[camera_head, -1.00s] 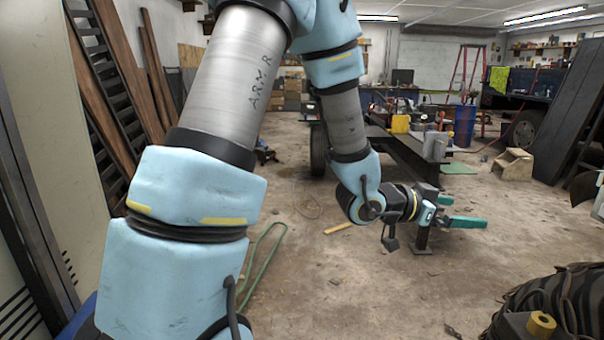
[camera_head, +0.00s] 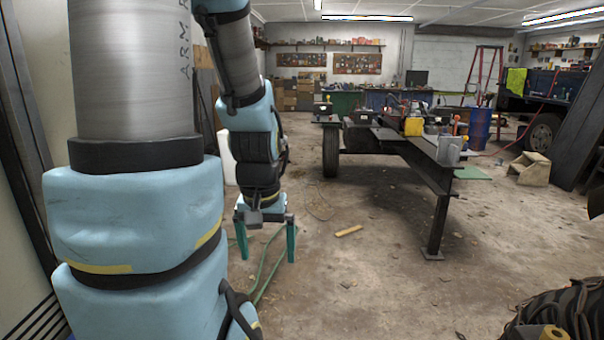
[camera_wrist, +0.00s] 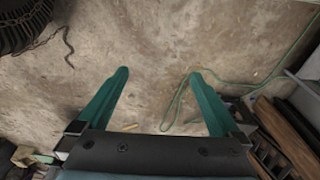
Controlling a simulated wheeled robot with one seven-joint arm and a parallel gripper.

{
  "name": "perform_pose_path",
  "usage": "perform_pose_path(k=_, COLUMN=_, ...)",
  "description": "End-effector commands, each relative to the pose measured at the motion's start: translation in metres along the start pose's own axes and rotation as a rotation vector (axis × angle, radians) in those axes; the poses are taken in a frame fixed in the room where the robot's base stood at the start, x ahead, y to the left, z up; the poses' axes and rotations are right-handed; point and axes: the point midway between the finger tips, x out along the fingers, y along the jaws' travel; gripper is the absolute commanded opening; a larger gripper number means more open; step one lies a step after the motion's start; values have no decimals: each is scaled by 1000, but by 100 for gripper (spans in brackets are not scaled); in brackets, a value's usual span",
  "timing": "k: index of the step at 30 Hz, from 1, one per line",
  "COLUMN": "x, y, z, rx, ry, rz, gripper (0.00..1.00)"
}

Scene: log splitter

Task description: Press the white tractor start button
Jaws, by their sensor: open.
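My gripper (camera_head: 267,252) hangs at the end of my arm in the left half of the head view, its two green fingers pointing down and spread apart with nothing between them. In the wrist view the open fingers (camera_wrist: 157,75) show over bare concrete floor. A log splitter (camera_head: 410,150) on a dark steel beam stands right of my gripper, well apart from it, with a wheel on its left side. I cannot make out a white start button or a tractor in either view.
A wood offcut (camera_head: 349,231) and a green hose (camera_head: 262,280) lie on the floor; the hose also shows in the wrist view (camera_wrist: 240,83). The middle floor is mostly clear.

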Motion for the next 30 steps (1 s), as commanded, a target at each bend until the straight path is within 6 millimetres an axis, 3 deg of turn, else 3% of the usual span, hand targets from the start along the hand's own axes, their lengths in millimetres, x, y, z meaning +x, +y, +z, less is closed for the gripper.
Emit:
perform_pose_path(k=3, x=0, y=0, z=0, rx=2, ry=1, rz=0, gripper=98)
perform_pose_path(k=27, x=0, y=0, z=-1, rx=4, ry=2, rz=-1, gripper=8)
perform_pose_path(k=30, x=0, y=0, z=-1, rx=4, ry=3, rz=-1, gripper=0)
